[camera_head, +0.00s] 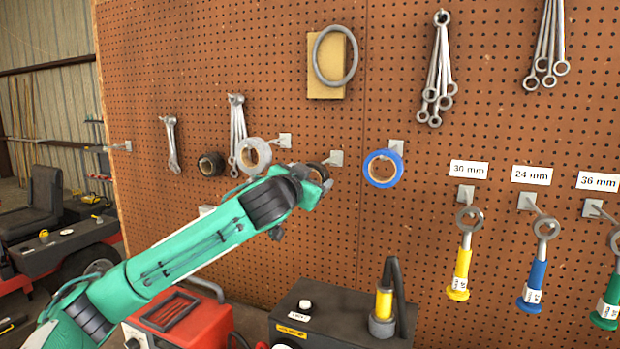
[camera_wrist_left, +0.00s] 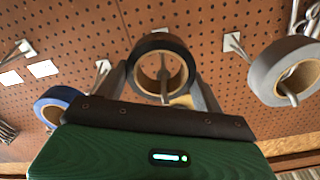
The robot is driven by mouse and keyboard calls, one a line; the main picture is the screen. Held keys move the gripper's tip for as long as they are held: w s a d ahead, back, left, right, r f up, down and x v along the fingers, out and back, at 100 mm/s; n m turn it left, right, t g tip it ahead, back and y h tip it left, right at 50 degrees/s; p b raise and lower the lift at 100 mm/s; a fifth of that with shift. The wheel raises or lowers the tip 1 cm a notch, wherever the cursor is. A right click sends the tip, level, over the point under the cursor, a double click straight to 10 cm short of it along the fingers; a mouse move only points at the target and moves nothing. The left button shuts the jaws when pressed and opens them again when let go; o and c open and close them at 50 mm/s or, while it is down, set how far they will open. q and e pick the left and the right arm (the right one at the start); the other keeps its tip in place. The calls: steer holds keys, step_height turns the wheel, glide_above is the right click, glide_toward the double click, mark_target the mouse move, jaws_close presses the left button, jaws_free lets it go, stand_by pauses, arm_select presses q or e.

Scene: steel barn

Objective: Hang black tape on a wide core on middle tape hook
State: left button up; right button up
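A black tape (camera_wrist_left: 133,72) with a wide tan core is between the fingers of my left gripper (camera_wrist_left: 162,84), which press on both sides of it. In the head view this gripper (camera_head: 322,174) is at the pegboard, just below the plate of the middle tape hook (camera_head: 337,158); its black tape is mostly hidden there. In the wrist view the hook's peg (camera_wrist_left: 164,76) shows inside the core's opening; how deep it reaches is unclear. A blue tape (camera_head: 371,168) hangs to the right, a grey tape (camera_head: 246,163) to the left. My right gripper is not in view.
A smaller black roll (camera_head: 208,165) is left of the grey tape. Wrenches (camera_head: 437,80) and labelled ring-ended tools (camera_head: 463,262) hang on the pegboard (camera_head: 300,230). A dark box (camera_head: 340,318) and a red machine (camera_head: 185,318) stand below my arm.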

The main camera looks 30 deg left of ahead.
arm_select(q)
steer(key=o, duration=0.4)
steer(key=shift+c, duration=0.2)
steer(key=shift+s, duration=0.1)
steer(key=s+b, duration=0.4)
steer(key=s, duration=0.9)
steer(key=shift+s+d+b, duration=0.35)
steer(key=shift+d+b, duration=0.05)
steer(key=shift+f, duration=0.1)
